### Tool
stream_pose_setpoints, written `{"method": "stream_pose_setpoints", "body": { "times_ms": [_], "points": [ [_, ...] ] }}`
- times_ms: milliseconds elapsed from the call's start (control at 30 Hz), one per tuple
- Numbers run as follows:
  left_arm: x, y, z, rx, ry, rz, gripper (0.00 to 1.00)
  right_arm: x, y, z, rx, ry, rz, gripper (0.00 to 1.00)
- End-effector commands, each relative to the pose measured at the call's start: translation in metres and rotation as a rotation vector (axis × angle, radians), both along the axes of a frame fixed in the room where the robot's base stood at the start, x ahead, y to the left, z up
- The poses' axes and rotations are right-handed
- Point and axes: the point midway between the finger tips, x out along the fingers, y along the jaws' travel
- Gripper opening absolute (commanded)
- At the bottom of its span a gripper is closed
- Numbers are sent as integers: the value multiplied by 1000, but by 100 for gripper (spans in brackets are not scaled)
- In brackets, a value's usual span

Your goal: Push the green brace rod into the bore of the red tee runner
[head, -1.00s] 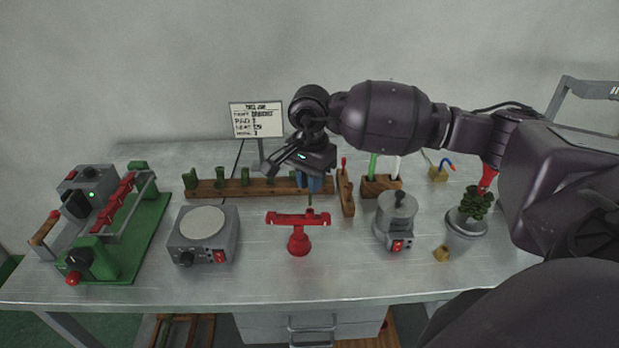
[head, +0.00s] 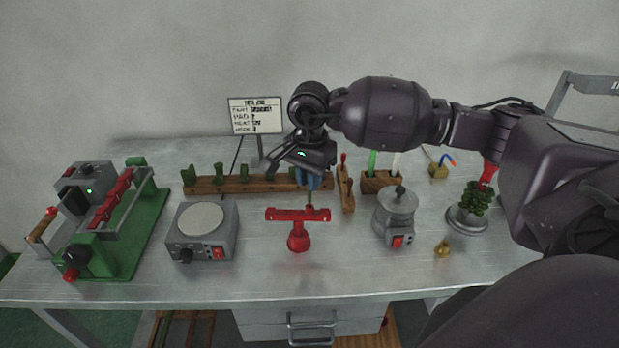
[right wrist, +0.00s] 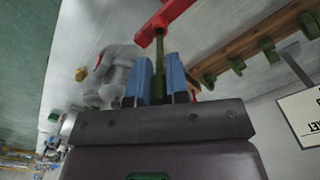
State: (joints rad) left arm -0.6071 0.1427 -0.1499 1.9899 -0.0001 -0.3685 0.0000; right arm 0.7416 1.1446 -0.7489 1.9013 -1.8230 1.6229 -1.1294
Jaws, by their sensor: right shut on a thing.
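The red tee runner (head: 298,228) stands upright on the bench, with its crossbar on top of a round red base. My right gripper (head: 311,181) is above and just behind the right end of the crossbar. In the right wrist view its blue fingers (right wrist: 159,80) are shut on the green brace rod (right wrist: 159,62). The rod's tip is at the red crossbar (right wrist: 168,20); how deep it sits in the bore cannot be told. In the head view a short piece of the rod shows below the fingers. My left gripper is not in view.
A wooden rack (head: 235,186) with green pieces stands behind the runner. A grey hot plate (head: 203,246) is left, a grey pot (head: 396,214) right. A green-based machine (head: 135,240) is at far left. The bench front is clear.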

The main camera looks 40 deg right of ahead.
Motion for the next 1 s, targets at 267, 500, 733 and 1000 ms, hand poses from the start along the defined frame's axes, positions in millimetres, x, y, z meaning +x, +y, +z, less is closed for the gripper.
{"method": "stream_pose_setpoints", "body": {
  "times_ms": [267,500,733,1000],
  "points": [
    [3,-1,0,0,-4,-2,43,0,0,0,0,0,0,0],
    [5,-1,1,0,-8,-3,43,0,0,0,0,0,0,0],
    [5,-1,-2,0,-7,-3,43,0,0,0,0,0,0,0],
    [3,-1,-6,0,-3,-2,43,0,0,0,0,0,0,0]
  ]
}}
